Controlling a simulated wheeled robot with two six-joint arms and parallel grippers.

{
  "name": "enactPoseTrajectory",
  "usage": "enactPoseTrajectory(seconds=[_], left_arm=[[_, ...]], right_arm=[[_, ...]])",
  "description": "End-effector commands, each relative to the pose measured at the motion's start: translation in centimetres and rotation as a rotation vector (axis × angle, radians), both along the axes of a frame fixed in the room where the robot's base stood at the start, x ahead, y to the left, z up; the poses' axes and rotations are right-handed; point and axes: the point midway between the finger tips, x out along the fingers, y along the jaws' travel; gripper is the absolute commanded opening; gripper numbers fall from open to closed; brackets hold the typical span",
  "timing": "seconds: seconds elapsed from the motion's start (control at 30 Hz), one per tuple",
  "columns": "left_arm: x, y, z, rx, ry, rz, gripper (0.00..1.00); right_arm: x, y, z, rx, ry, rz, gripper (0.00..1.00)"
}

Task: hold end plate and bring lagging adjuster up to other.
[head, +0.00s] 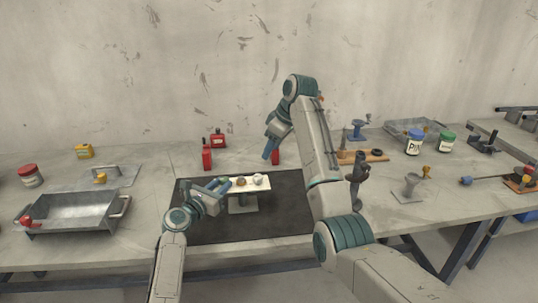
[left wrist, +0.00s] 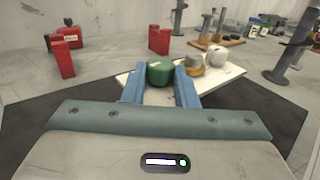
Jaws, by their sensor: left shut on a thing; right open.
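A white board (head: 262,187) on a grey pedestal (head: 243,203) stands on the dark mat. My left gripper (head: 222,185) is low at its left end. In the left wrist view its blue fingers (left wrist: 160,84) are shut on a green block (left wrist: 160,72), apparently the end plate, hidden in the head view. Beside it are a grey-and-yellow piece (left wrist: 194,64) and a rounded white piece (left wrist: 216,56), likely the adjusters; I cannot tell which lags. The white piece also shows in the head view (head: 258,180). My right gripper (head: 271,149) is open and empty, above and behind the board.
A metal tray (head: 72,211) is at the left. The dark mat (head: 285,215) is clear around the pedestal.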

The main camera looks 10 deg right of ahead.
Motion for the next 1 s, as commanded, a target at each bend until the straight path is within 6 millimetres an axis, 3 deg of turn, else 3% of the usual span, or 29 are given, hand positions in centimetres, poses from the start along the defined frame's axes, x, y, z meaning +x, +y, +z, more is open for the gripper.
enactPoseTrajectory(seconds=[0.23, 0.27, 0.4, 0.77, 1.0], left_arm=[[0.0, 0.1, 0.0, 0.001, -0.001, 0.001, 0.0], [0.0, 0.1, 0.0, 0.001, -0.001, 0.001, 0.28], [0.0, 0.0, 0.0, 0.001, -0.001, 0.001, 0.51], [-0.4, 0.4, 0.0, 0.0, -0.001, 0.001, 0.51], [-3.4, 2.7, -0.1, 0.003, -0.001, 0.003, 0.51]], right_arm=[[0.0, 0.0, 0.2, 0.0, 0.0, 0.0, 0.48], [0.0, 0.0, 0.2, 0.0, 0.0, 0.0, 0.48], [0.0, 0.0, 0.2, 0.0, 0.0, 0.0, 0.48], [0.0, 0.0, 0.1, 0.0, 0.0, 0.0, 0.48], [0.0, 0.0, 0.1, 0.0, 0.0, 0.0, 0.48]])
